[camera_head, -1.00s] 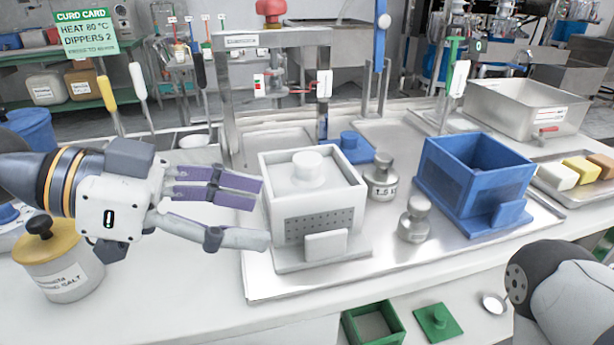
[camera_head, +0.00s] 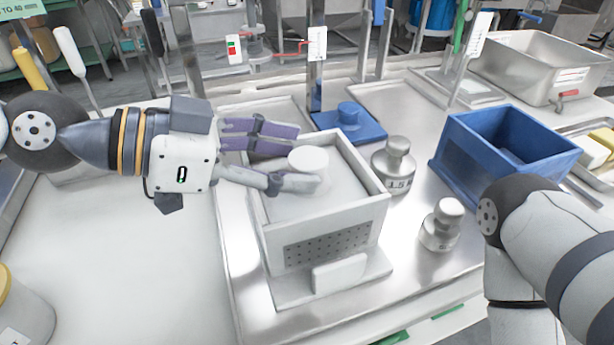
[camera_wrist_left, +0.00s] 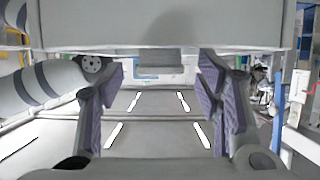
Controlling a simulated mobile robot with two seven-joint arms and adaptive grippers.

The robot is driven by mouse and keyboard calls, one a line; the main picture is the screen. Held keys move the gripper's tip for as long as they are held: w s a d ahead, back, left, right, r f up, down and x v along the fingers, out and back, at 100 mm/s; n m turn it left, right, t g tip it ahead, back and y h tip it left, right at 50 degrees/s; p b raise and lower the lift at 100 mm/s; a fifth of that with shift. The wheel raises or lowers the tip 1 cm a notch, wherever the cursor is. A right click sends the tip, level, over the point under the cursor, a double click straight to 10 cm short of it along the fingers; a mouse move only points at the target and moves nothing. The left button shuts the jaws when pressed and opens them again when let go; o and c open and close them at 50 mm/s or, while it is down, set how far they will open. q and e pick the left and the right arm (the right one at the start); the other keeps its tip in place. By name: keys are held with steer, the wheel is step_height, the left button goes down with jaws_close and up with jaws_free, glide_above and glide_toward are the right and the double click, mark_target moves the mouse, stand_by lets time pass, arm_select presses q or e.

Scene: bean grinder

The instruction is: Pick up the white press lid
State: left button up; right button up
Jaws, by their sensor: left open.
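The white press lid (camera_head: 280,190) lies inside the white perforated box (camera_head: 330,245), below its rim. Its round white knob (camera_head: 308,158) stands up from the middle. My left gripper (camera_head: 302,157) is open, reaching in from the left over the box. Its purple-padded fingers are on the far side of the knob and the grey-white finger is on the near side. I cannot tell whether either touches the knob. In the left wrist view the open fingers (camera_wrist_left: 160,85) show spread apart, and the knob is not clearly seen. My right gripper is out of view.
A blue lid (camera_head: 348,118) lies behind the white box. Metal weights (camera_head: 394,165) (camera_head: 440,226) stand to its right, and a blue box (camera_head: 505,150) is farther right. My right arm fills the lower right.

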mark_target(299, 159)
arm_select(q)
steer(key=x, duration=0.3)
steer(key=shift+d, duration=0.1)
steer(key=c, duration=1.4)
